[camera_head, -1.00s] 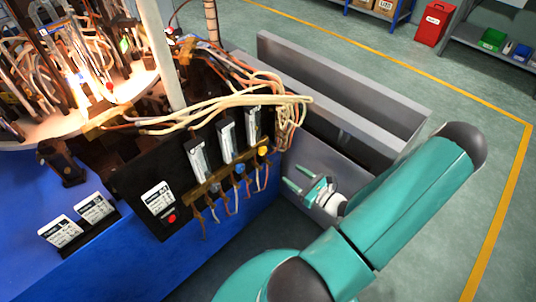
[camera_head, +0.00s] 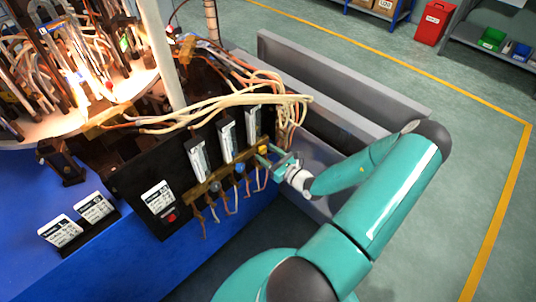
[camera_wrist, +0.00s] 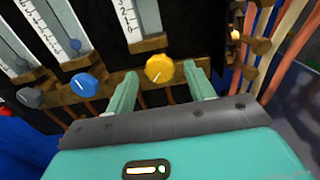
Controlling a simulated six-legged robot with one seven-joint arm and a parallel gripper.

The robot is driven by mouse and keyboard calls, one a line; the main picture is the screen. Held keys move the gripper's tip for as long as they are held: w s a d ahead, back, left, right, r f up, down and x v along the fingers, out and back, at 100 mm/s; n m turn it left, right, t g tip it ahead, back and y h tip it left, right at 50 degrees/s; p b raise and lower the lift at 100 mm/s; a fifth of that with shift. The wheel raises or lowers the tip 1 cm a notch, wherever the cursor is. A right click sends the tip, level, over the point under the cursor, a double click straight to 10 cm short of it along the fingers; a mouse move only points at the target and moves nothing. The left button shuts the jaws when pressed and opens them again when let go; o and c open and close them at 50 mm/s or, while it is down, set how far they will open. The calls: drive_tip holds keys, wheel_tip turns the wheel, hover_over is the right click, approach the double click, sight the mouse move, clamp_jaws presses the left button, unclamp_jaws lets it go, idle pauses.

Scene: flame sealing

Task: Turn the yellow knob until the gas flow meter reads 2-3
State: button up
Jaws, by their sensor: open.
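The yellow knob (camera_wrist: 159,68) sits at the bottom of the rightmost flow meter (camera_wrist: 137,20), with a white pointer line toward its lower left. In the head view the knob (camera_head: 263,149) is partly hidden by my gripper. My gripper (camera_wrist: 163,85) is open, its two teal fingers pointing at the knob, one on each side and just short of it or beside it; I see no clear contact. The meter also shows in the head view (camera_head: 253,124), but its reading is too small to tell.
A blue knob (camera_wrist: 84,85) and a grey knob (camera_wrist: 29,97) sit left of the yellow one on the brown bar. Orange and white hoses (camera_wrist: 290,45) hang close on the right. A grey metal trough (camera_head: 340,75) stands behind my arm.

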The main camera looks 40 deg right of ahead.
drive_tip(key=shift+w, duration=0.2)
drive_tip(key=c, duration=1)
drive_tip(key=shift+m, duration=0.3)
